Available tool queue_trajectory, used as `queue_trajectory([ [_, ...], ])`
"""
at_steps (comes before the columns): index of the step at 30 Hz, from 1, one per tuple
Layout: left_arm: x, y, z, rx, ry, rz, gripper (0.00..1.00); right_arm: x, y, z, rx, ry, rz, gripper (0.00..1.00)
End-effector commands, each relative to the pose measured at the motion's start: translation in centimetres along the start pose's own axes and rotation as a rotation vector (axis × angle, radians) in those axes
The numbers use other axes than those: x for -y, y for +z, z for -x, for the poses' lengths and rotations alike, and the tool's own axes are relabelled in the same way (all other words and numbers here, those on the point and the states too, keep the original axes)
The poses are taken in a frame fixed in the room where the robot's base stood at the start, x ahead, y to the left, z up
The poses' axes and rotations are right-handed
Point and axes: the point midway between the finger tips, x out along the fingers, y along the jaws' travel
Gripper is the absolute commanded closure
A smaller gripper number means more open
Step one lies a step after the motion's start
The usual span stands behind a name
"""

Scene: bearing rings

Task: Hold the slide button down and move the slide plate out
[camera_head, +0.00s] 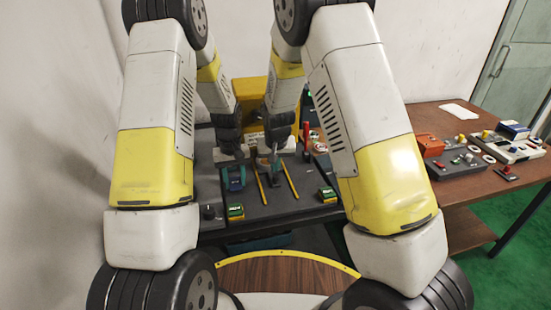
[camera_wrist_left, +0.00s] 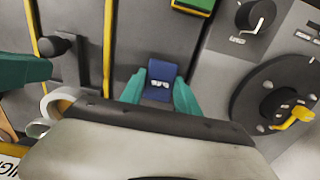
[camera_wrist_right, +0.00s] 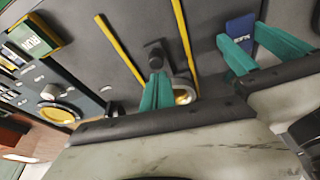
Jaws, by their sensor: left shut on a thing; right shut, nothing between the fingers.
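The blue slide button (camera_wrist_left: 161,80), with a white label, is between the teal fingers of my left gripper (camera_wrist_left: 158,92), which is shut on it. It also shows in the right wrist view (camera_wrist_right: 240,27). My right gripper (camera_wrist_right: 157,92) is shut and empty between the two yellow rails, beside a black knob (camera_wrist_right: 155,52) and a pale ring (camera_wrist_right: 183,91). The knob, seen also in the left wrist view (camera_wrist_left: 55,46), stands on a dark strip between the rails, which looks like the slide plate (camera_wrist_left: 76,68). I cannot tell whether my right fingers touch the knob.
The yellow rails (camera_head: 290,181) run along the dark board (camera_head: 300,205). Yellow-green blocks (camera_head: 235,211) and (camera_head: 327,194) sit near its front edge. A round dial (camera_wrist_left: 275,100) is near the button. A wooden table (camera_head: 455,200) with several devices stands at the right.

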Motion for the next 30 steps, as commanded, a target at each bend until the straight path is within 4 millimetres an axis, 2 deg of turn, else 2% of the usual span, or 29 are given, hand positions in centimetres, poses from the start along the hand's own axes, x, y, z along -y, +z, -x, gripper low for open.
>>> queue_trajectory([
  [6, 0.0, 0.2, -0.2, 0.006, -0.001, -0.001, 1.00, 0.0, 0.0, -1.7, 0.000, 0.000, -0.001, 1.00],
  [20, 0.0, 0.2, -0.2, 0.006, -0.001, 0.000, 1.00, -0.1, 0.4, -1.6, -0.001, 0.000, 0.000, 1.00],
  [23, 0.0, 0.2, -0.2, 0.005, -0.001, 0.000, 1.00, -0.3, 1.6, -1.1, 0.001, 0.000, 0.000, 1.00],
  [30, 0.0, 0.2, -0.1, 0.005, -0.001, 0.000, 1.00, -1.1, 6.8, 0.7, 0.003, 0.000, 0.001, 1.00],
])
